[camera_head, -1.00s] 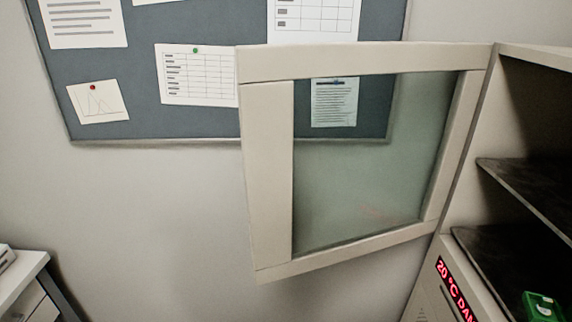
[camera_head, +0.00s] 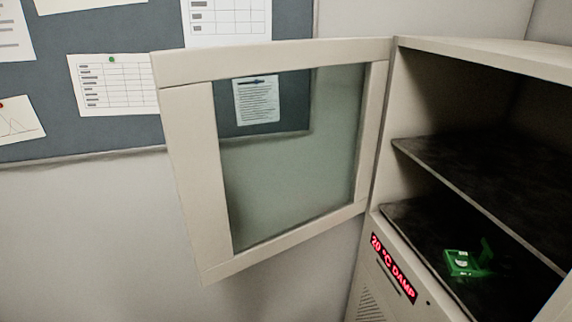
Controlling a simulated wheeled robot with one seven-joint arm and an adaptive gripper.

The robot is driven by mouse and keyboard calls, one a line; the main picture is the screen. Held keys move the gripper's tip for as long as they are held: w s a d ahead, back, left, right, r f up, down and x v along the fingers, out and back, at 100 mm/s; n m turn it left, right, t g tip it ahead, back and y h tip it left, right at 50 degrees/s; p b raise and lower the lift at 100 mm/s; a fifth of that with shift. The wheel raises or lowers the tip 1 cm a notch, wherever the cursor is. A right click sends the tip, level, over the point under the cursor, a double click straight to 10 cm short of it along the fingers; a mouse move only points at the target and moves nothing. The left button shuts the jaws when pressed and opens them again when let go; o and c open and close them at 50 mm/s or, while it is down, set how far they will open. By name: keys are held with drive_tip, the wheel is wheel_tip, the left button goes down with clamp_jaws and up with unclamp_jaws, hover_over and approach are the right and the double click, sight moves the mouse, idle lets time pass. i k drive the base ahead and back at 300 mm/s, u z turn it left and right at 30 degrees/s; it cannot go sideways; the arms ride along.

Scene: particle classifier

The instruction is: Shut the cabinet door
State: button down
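The cabinet door (camera_head: 190,170) has a beige frame around a greenish see-through glass pane (camera_head: 290,150). It stands wide open, swung out to the left of the cabinet (camera_head: 382,180), joined to it along the cabinet's left front edge. No handle shows on the door's visible face. The cabinet's inside is dark and open to view, with a middle shelf (camera_head: 480,180) and a lower shelf (camera_head: 415,222). My gripper is not in view.
A small green open case (camera_head: 466,263) sits on the lower shelf. A red lit display (camera_head: 393,268) reads "20 °C DAMP" on the cabinet front below. A grey pinboard (camera_head: 120,125) with papers hangs on the wall behind the door. The wall below is bare.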

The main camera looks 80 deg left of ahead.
sight(182, 77)
drive_tip(key=z, duration=0.05)
drive_tip(key=k, duration=1.55)
drive_tip(key=u, duration=2.15)
